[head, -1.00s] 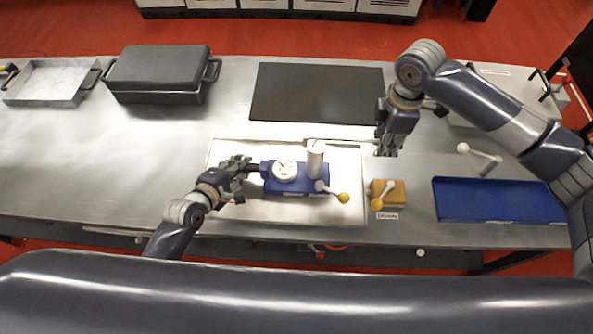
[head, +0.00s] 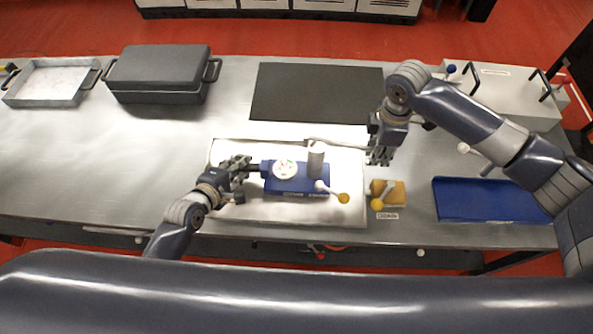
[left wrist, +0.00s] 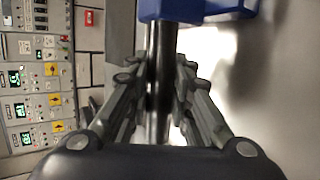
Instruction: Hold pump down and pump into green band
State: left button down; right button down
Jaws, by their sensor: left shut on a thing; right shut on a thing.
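The blue pump (head: 296,186) sits on a pale mat (head: 240,208) in the middle of the bench. It carries a round white gauge (head: 285,169), an upright grey cylinder (head: 316,160) and a lever with a yellow knob (head: 343,198). The gauge's needle and band are too small to read. A long pump handle (head: 338,143) runs right from the cylinder top. My left gripper (head: 247,168) is shut on the dark bar at the pump's left end; this bar also shows in the left wrist view (left wrist: 160,85). My right gripper (head: 379,160) is shut on the handle's far end.
A yellow block (head: 393,190) with a knobbed lever stands right of the mat. A blue tray (head: 480,203) lies further right. A black mat (head: 315,92), a dark lidded case (head: 158,75) and a metal tray (head: 50,85) are behind. The left bench is clear.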

jog(key=shift+a+f, duration=0.3)
jog(key=shift+f, duration=0.15)
jog(key=c, duration=1.3)
grip_release()
jog(key=shift+d+r, duration=0.1)
jog(key=shift+r, duration=2.9)
jog(key=shift+d+r, duration=0.1)
jog(key=shift+r, duration=0.1)
jog(key=r, duration=0.4)
jog(key=shift+d+r, duration=0.1)
jog(key=shift+d, duration=0.15)
jog(key=shift+f, duration=4.35)
